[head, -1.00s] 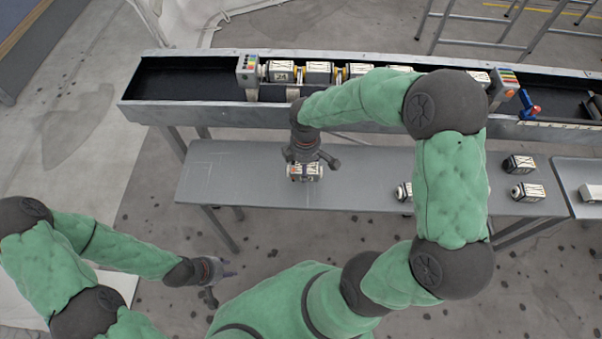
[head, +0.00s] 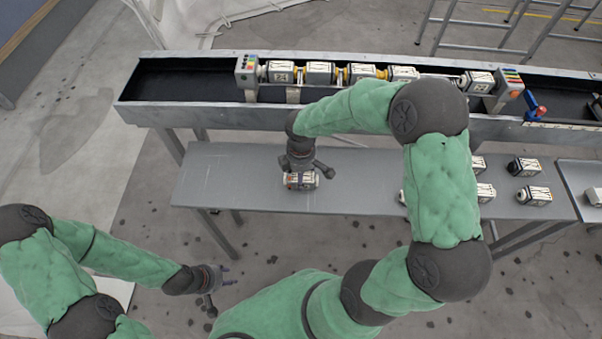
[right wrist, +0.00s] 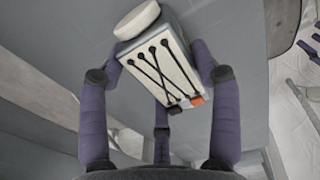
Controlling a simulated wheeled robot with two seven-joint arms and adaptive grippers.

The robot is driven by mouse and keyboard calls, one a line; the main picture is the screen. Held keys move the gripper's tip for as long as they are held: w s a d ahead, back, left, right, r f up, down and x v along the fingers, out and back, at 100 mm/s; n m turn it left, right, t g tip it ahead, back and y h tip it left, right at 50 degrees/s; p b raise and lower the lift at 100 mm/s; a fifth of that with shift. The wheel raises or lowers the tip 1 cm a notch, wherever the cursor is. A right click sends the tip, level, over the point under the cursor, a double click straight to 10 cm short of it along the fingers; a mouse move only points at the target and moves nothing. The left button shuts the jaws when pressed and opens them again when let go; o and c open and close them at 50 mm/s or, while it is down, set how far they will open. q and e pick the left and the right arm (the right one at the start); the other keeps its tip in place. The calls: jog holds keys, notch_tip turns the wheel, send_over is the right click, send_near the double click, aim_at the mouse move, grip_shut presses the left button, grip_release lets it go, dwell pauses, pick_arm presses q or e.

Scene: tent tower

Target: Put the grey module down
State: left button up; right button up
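The grey module (head: 301,181), a small box with white faces, is at the left half of the grey table, under my right gripper (head: 300,172). In the right wrist view the module (right wrist: 165,70) shows a white panel with black crossed lines, a round white end cap and an orange-red corner. The purple fingers of my right gripper (right wrist: 158,72) close around its sides, so it looks held. Whether its underside touches the tabletop is hard to tell. My left gripper (head: 222,285) is empty and open, in front of the table.
The grey table (head: 235,180) is clear around the module. Several other modules (head: 533,196) stand at its right end, partly behind my right arm. Behind it, a long trough (head: 185,80) carries a row of joined modules (head: 320,73) between end blocks with coloured buttons.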

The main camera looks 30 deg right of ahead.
jog(key=o, duration=0.4)
notch_tip(320, 180, up, 12)
jog(key=p, duration=0.5)
jog(key=shift+r, duration=0.15)
